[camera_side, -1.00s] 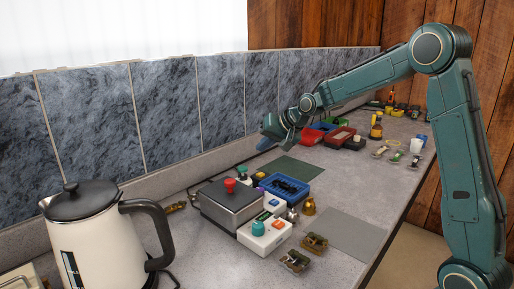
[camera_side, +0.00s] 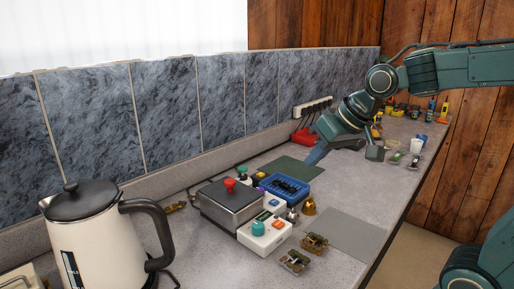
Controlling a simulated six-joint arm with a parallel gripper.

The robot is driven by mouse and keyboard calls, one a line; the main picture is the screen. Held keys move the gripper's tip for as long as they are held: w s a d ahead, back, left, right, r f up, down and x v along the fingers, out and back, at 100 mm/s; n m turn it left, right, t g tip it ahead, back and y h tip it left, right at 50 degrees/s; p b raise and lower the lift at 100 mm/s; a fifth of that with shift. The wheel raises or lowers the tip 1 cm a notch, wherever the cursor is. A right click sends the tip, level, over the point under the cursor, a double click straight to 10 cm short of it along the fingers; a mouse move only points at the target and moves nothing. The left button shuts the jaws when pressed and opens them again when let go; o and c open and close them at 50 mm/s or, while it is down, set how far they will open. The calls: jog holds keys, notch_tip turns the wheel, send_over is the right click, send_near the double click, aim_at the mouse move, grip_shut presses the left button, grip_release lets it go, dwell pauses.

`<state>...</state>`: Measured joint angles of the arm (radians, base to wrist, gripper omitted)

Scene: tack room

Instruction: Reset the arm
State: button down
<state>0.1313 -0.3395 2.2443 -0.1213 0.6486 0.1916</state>
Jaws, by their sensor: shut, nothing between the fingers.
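My gripper (camera_side: 316,157) is on my green arm in the side view, above the worktop (camera_side: 395,183) and just beyond the blue tray. Its blue-grey tip points down and to the left, and I see nothing held in it. The gap between the fingers is too small to make out, but the jaws are shut. Whether the tip touches the worktop is hard to tell. My arm now hides part of the far worktop.
A grey box with a red button (camera_side: 229,185), a white box with a teal knob (camera_side: 264,233), a blue tray (camera_side: 284,187) and a brass bell (camera_side: 309,206) stand mid-worktop. A white kettle (camera_side: 98,240) stands in front. The grey mat (camera_side: 345,236) is bare.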

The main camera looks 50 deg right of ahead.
jog(key=s+a+f+n+g, duration=0.1)
jog(key=s+f+n, duration=0.1)
jog(key=s, duration=1.2)
jog(key=shift+s+a+f+n, duration=0.15)
jog(key=shift+a+f+n, duration=0.15)
jog(key=shift+f, duration=0.2)
